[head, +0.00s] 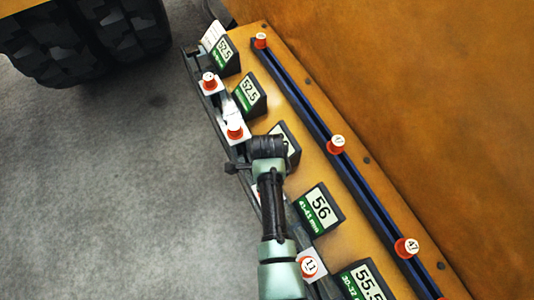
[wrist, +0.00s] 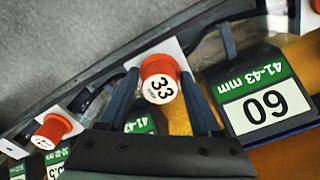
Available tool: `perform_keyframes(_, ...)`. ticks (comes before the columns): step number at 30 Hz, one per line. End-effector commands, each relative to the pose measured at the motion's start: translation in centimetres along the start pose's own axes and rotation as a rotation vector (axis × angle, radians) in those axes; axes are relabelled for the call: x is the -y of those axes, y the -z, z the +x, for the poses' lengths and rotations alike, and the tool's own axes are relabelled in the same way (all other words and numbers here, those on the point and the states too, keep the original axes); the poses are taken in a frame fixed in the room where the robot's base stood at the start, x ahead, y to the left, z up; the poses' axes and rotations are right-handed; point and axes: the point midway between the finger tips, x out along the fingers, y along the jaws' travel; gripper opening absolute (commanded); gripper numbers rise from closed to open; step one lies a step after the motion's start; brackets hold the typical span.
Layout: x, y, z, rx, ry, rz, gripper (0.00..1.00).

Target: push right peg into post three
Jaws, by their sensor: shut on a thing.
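My gripper (wrist: 162,92) is shut on a red-orange peg with a white cap marked 33 (wrist: 160,80) in the wrist view. One dark finger stands on each side of the peg. A white plate (wrist: 146,57) lies behind the peg; whether the peg is seated in it I cannot tell. In the head view my gripper (head: 238,168) is at the left rail, and the held peg is hidden there. No post carries a readable "three", so I cannot tell which it is.
Other red pegs stand along the left rail (head: 208,82), (head: 235,130), including one marked 11 (head: 308,266). More pegs stand on the blue rail (head: 337,144). Number displays (head: 318,208) lie between the rails.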

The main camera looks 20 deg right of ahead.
Motion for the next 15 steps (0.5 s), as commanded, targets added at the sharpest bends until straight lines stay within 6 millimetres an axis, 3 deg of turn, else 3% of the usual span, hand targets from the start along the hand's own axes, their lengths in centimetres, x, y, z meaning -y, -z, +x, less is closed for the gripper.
perform_keyframes(1, 0.02, -0.01, 0.21, 0.000, 0.001, 0.000, 0.09)
perform_keyframes(2, 0.03, -0.02, 0.19, 0.000, 0.001, 0.000, 0.67)
perform_keyframes(3, 0.03, -0.01, 0.12, 0.000, 0.001, 0.000, 0.74)
perform_keyframes(8, 0.01, 0.00, 0.12, 0.000, 0.000, 0.000, 1.00)
perform_keyframes(15, 0.00, 0.01, 0.07, 0.000, 0.000, 0.000, 1.00)
